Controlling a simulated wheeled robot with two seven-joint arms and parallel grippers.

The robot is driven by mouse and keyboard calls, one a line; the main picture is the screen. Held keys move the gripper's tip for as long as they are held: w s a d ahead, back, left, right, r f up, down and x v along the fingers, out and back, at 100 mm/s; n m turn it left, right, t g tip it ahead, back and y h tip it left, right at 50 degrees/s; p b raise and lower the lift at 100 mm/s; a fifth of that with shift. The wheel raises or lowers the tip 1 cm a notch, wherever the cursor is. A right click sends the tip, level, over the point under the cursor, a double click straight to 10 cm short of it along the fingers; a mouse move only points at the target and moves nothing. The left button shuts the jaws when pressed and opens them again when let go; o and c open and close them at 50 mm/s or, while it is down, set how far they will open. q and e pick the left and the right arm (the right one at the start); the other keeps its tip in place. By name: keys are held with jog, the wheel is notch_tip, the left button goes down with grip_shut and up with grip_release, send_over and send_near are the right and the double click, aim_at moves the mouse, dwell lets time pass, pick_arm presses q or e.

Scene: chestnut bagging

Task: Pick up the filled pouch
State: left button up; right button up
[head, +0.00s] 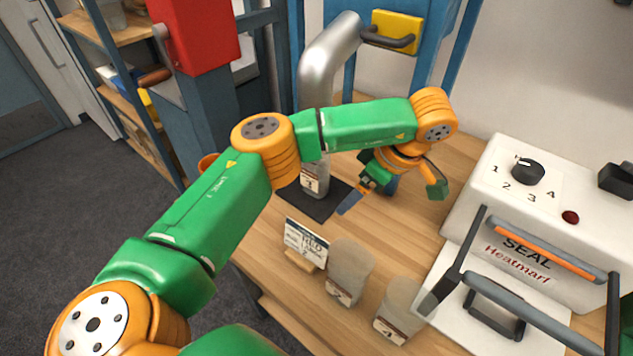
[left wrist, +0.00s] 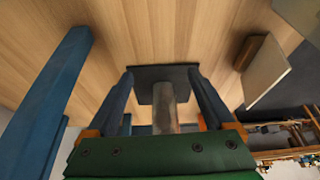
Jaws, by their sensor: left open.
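A pale pouch with a white and brown label (head: 315,185) stands upright under the steel spout (head: 322,65), on a dark mat (head: 318,208). Its contents do not show clearly, and my arm crosses in front of its upper part. My left gripper (head: 354,197) is open, just right of the pouch and low over the mat's right side. In the left wrist view the open fingers (left wrist: 165,78) point toward the mat (left wrist: 180,70). A grey upright shape, probably the pouch (left wrist: 165,108), shows between them, with no visible contact. My right gripper is out of view.
A small sign on a wooden base (head: 305,245) and two pouches (head: 349,270) (head: 398,308) stand at the front of the table (head: 265,235). The white heat sealer (head: 540,225) fills the right side. A blue post (left wrist: 55,90) is close on the left wrist view's left.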

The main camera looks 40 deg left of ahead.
aim_at(319, 176)
pick_arm(q)
jog(key=a, duration=0.5)
jog(key=a+p, duration=0.1)
jog(key=a, duration=0.2)
jog(key=shift+a+f, duration=0.3)
jog(key=shift+f, duration=0.2)
jog(key=shift+w, duration=0.1)
grip_shut()
